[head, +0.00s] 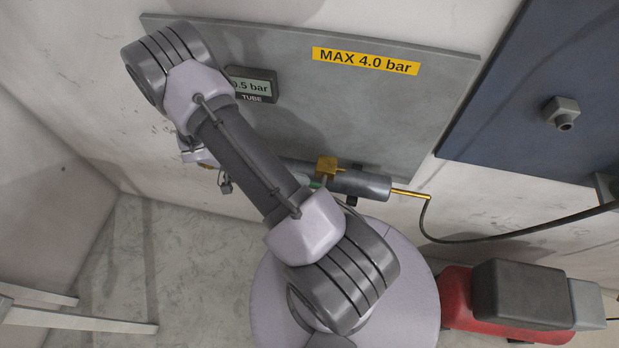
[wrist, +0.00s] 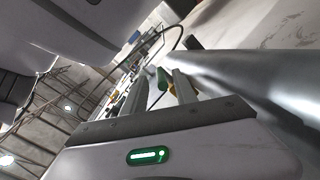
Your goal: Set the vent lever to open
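In the head view only a sliver of green (head: 316,184) shows beside my arm, next to a brass block (head: 327,168) on a grey tube (head: 362,185). My gripper (wrist: 164,82) has its two fingers apart with a gap between them, and I see no contact with the lever. In the head view my arm hides most of the gripper. The lever's exact angle cannot be told.
A grey panel (head: 440,90) carries a yellow "MAX 4.0 bar" label (head: 366,61) and a partly covered tube display (head: 252,86) ending in ".5 bar". The large metal cylinder (wrist: 245,75) runs close along the gripper's right side. A black hose (head: 500,236) leaves the brass rod (head: 411,194).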

